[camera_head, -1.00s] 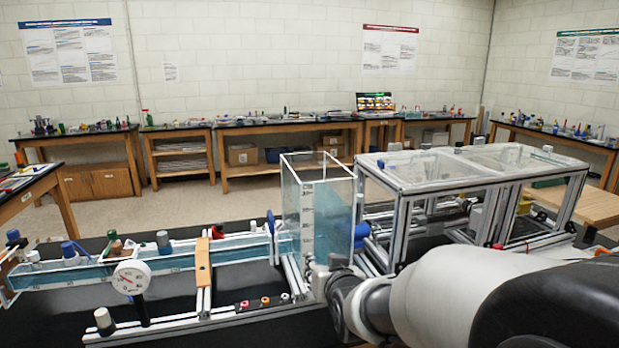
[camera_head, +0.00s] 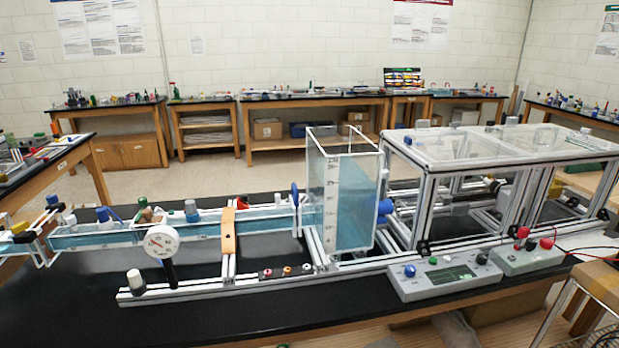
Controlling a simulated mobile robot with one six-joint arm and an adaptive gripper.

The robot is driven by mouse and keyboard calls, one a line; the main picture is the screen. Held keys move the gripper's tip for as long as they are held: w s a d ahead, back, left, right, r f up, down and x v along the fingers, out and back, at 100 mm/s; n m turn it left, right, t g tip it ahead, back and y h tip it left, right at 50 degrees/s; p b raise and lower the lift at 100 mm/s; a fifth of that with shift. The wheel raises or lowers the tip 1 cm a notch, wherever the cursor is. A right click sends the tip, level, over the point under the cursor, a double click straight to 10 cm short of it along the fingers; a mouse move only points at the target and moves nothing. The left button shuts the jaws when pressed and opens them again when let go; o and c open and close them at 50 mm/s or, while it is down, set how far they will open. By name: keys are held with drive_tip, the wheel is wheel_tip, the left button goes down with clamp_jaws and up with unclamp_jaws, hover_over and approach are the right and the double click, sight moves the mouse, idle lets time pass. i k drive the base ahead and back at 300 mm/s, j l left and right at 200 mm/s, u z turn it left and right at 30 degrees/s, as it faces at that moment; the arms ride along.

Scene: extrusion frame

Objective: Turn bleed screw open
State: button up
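The extrusion frame (camera_head: 190,290) lies along the black bench. A clear tank (camera_head: 325,205) of blue water stands upright on it, with a blue knob (camera_head: 385,207) on its right side. A water channel (camera_head: 100,239) runs left from the tank. A round dial gauge (camera_head: 161,241) and a pale-topped knob (camera_head: 135,281) stand at the front left. Small coloured fittings (camera_head: 287,270) sit on the front rail. I cannot tell which part is the bleed screw. My gripper and arm are not in view.
A grey control box (camera_head: 445,280) with a blue knob and a display stands at the front right, beside a smaller box (camera_head: 530,259) with red knobs and cables. A clear-topped frame (camera_head: 480,145) stands behind them. The black bench top (camera_head: 60,310) is clear at front left.

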sight(71, 219)
drive_tip(key=u, duration=1.35)
drive_tip(key=i+j, duration=0.1)
